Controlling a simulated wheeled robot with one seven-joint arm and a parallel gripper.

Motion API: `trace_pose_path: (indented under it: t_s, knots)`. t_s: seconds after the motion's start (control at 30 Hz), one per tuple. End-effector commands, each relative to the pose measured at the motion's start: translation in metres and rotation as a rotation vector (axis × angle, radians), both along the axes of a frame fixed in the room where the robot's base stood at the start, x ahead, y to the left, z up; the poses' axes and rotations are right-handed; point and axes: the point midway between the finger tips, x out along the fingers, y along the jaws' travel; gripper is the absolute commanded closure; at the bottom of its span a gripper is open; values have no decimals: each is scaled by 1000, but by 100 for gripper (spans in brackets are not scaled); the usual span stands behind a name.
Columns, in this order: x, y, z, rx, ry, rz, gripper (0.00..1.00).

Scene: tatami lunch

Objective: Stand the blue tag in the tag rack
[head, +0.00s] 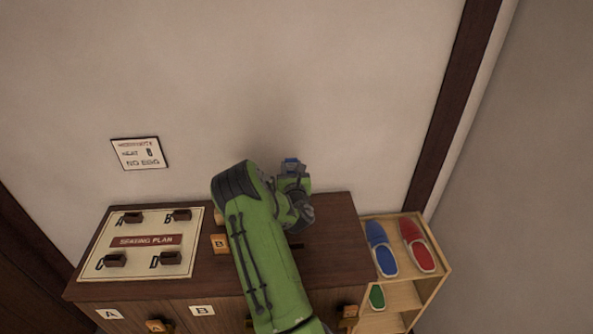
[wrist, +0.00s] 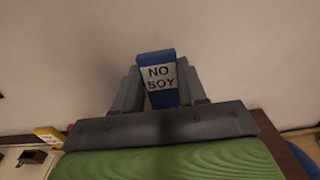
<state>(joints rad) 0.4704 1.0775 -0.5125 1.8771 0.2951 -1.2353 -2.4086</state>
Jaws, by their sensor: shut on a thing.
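The blue tag (wrist: 156,58) has a white label reading "NO SOY" in the wrist view. My gripper (wrist: 160,85) is shut on it, with a grey finger on each side and the tag's blue top above them. In the head view my gripper (head: 291,172) is raised over the back right of the cabinet, and only a small blue part of the tag (head: 291,161) shows. A seating plan board (head: 118,254) with dark holders marked A, B, C and D lies on the cabinet at the left. I cannot make out which thing is the tag rack; my arm hides part of the cabinet top.
The dark wooden cabinet (head: 331,241) has lettered fronts. A block marked B (head: 219,244) is beside my arm. A shelf (head: 407,298) with blue, red and green slippers stands at the right. A "NO EGG" sign (head: 139,153) hangs on the wall behind.

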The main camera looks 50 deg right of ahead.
Motion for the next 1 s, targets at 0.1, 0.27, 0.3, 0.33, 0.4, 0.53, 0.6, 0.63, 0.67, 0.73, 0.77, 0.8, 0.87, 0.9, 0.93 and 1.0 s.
trace_pose_path:
  t_s: [0.1,0.27,0.3,0.33,0.4,0.53,0.6,0.63,0.67,0.73,0.77,0.8,0.87,0.9,0.93,1.0]
  knots:
    - [0,0,-9,1,-1,-1,92]
    - [0,0,-28,3,-2,-2,92]
    - [-1,0,-33,2,-1,-3,92]
    - [-1,0,-36,3,-2,-3,92]
    - [-1,0,-44,1,-1,-3,92]
    - [0,0,-58,2,1,0,92]
    - [0,0,-60,0,1,-1,92]
    - [0,0,-61,0,1,-1,92]
    - [0,0,-60,0,1,-1,92]
    - [0,0,-59,0,0,-1,92]
    - [0,0,-59,0,0,-1,92]
    - [0,0,-58,0,0,-1,92]
    - [0,0,-58,0,0,-1,92]
    - [0,0,-58,0,0,-1,92]
    - [0,0,-57,0,0,-1,92]
    - [0,0,-57,0,0,-1,92]
